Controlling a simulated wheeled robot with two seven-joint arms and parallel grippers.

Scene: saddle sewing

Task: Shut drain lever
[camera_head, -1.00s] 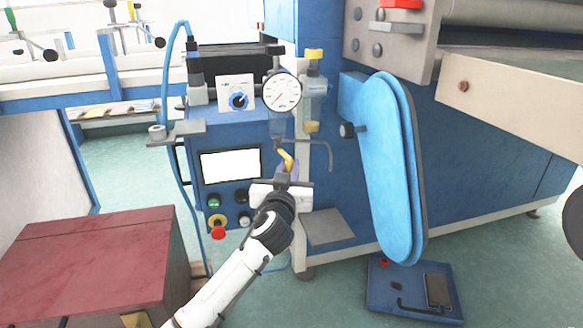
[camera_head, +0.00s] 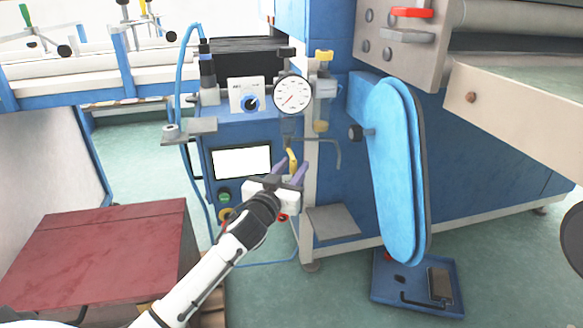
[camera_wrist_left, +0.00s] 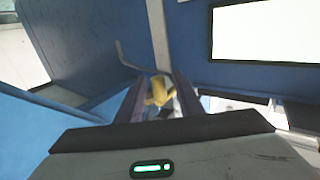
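The drain lever (camera_head: 293,160) is a small yellow handle under the round white gauge (camera_head: 292,94) on the blue machine's front. My left gripper (camera_head: 291,170) points up at it from below, with its two purple fingers apart, one on each side of the lever's lower part. In the left wrist view the yellow lever (camera_wrist_left: 158,92) shows between the two open fingers (camera_wrist_left: 160,100). I cannot tell whether either finger touches it. My right gripper is not in view.
A bent grey rod (camera_head: 328,155) sticks out just right of the lever. A control panel with a white screen (camera_head: 241,162) is on the left. A blue padded board (camera_head: 393,170) stands on the right, and a red-topped box (camera_head: 100,255) is at lower left.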

